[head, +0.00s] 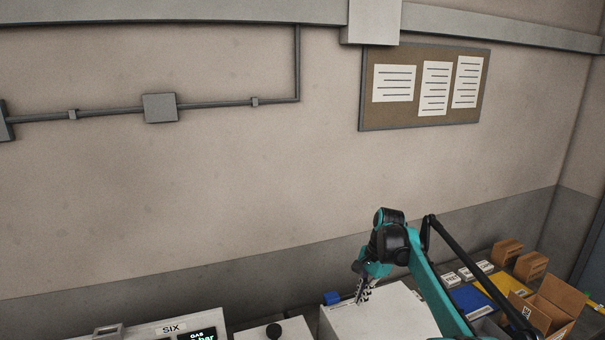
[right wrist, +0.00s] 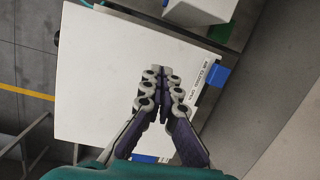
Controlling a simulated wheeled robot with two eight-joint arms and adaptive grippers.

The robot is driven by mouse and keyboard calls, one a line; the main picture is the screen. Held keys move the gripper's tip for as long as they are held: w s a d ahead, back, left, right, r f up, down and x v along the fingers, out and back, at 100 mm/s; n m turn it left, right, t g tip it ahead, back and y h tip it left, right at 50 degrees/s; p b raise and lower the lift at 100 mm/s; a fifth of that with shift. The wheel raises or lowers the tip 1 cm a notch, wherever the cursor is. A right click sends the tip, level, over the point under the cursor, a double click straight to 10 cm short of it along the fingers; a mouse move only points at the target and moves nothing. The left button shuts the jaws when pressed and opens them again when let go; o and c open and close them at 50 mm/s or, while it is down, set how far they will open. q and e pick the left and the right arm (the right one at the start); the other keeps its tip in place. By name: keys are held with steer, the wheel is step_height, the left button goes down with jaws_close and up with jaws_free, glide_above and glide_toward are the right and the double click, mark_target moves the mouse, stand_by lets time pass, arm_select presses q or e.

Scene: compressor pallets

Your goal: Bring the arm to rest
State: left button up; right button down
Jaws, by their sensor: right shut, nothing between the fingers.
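My right arm comes in from the lower right in the head view. Its gripper (head: 363,291) is above a white box-like cabinet (head: 385,320) with a blue part at its corner. In the right wrist view my right gripper (right wrist: 161,72) is shut and empty, its fingertips together over the cabinet's white top (right wrist: 95,70). I cannot tell the exact gap between fingertips and top. My left gripper is not in view.
On the right are an open cardboard box (head: 552,308), smaller boxes (head: 507,251), a blue tray (head: 473,300) and a yellow one. A wall stands behind.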

steer(key=s+f+n+t+h+b, duration=0.1)
steer(key=s+f+n+t+b, duration=0.2)
steer(key=s+b, duration=0.5)
steer(key=s+f+n+t+h+b, duration=0.1)
steer(key=s+f+n+b, duration=0.4)
steer(key=s, duration=0.6)
steer(key=s+d+f+n+t+b, duration=0.1)
steer(key=s+f+n+t+b, duration=0.2)
steer(key=s+f+b, duration=0.8)
steer(key=s+f+n, duration=0.1)
steer(key=s+f, duration=0.2)
steer(key=f, duration=0.5)
steer(key=shift+s+n+b, duration=0.3)
steer(key=shift+s, duration=0.05)
